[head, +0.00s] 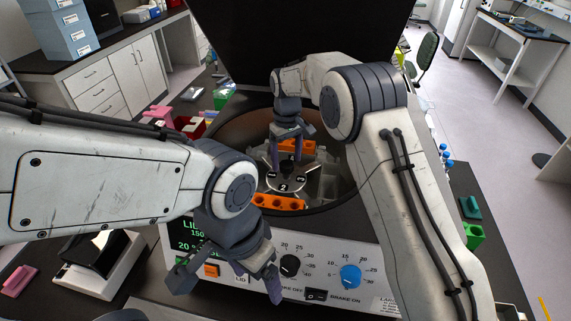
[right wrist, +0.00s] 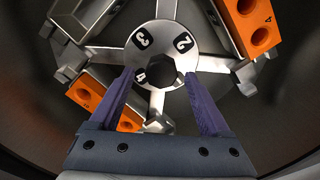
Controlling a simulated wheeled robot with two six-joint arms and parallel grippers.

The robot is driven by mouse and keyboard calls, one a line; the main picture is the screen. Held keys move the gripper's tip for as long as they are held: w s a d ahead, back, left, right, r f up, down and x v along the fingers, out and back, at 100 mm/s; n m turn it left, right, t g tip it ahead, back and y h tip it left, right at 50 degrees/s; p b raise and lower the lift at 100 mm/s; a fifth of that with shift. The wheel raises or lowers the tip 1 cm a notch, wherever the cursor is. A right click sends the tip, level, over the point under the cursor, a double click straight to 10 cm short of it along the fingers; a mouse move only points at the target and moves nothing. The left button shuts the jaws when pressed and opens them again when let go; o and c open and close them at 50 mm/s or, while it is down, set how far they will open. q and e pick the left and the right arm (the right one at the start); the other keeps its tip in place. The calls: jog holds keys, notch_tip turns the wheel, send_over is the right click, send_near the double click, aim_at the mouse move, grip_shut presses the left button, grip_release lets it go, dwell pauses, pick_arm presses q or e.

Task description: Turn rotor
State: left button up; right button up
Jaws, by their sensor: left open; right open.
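The rotor (head: 284,184) sits inside the open bowl of the centrifuge (head: 345,268). It has a round numbered hub plate (right wrist: 185,48) with a dark central knob (right wrist: 160,71), metal arms and orange tube holders (right wrist: 251,22). My right gripper (head: 287,163) reaches down into the bowl over the hub. In the right wrist view its open fingers (right wrist: 162,88) stand on either side of the knob, and I cannot tell whether they touch it. My left gripper (head: 225,285) is open and empty in front of the control panel.
The dark lid (head: 320,40) stands raised behind the bowl. The panel carries a black knob (head: 291,266), a blue knob (head: 350,276) and a display (head: 190,232). The bowl wall (head: 240,128) surrounds the rotor closely. A green rack (head: 474,236) stands on the bench at right.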

aim_at(286, 164)
jog(key=shift+a+f+p, duration=0.1)
jog(key=shift+f+p, duration=0.45)
jog(key=shift+f, duration=1.5)
grip_shut()
